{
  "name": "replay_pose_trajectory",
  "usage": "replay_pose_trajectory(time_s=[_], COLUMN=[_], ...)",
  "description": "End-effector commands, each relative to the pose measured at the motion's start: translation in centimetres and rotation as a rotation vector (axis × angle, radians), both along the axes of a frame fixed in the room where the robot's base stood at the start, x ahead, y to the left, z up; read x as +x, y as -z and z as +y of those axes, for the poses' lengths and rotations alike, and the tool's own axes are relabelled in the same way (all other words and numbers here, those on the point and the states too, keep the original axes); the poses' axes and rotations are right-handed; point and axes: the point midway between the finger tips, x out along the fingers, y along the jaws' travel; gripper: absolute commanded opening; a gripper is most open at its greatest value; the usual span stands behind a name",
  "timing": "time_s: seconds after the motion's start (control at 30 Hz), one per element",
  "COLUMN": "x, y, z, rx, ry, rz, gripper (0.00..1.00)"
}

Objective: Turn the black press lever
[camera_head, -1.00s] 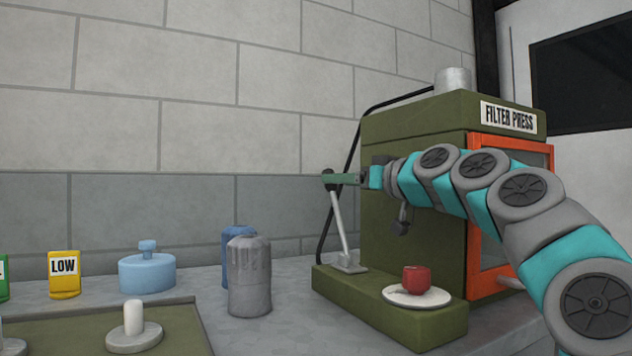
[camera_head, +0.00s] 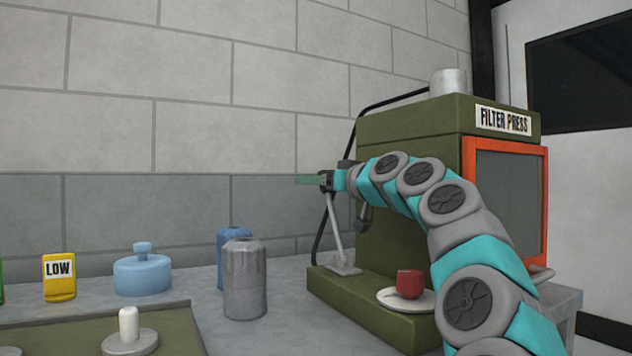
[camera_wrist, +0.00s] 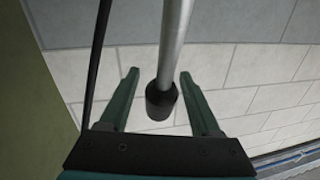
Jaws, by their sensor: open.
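The press lever is a grey metal rod (camera_head: 337,223) rising from a foot on the green base of the filter press (camera_head: 408,210). Its black end (camera_wrist: 160,102) shows in the wrist view, between the two green fingers of my gripper (camera_wrist: 158,98). The fingers are open, with a gap on each side of the black end. In the head view my gripper (camera_head: 308,180) is at the top of the lever, in front of the press's left side. There the gripper largely hides the lever's black tip.
A grey canister (camera_head: 245,280), a blue canister (camera_head: 229,240), a light blue lidded pot (camera_head: 142,273) and a yellow LOW container (camera_head: 59,278) stand to the left. A black hose (camera_head: 372,108) runs beside the lever.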

Motion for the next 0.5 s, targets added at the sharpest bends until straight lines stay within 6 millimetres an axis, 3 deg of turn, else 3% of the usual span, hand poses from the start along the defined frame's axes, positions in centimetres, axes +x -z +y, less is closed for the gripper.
replay_pose_trajectory(time_s=[0.13, 0.5], x=[-0.01, 0.00], y=[0.02, 0.04], z=[0.01, 0.02], rx=[0.000, 0.000], ry=[0.000, 0.000], rz=[0.000, 0.000], gripper=[0.62, 0.20])
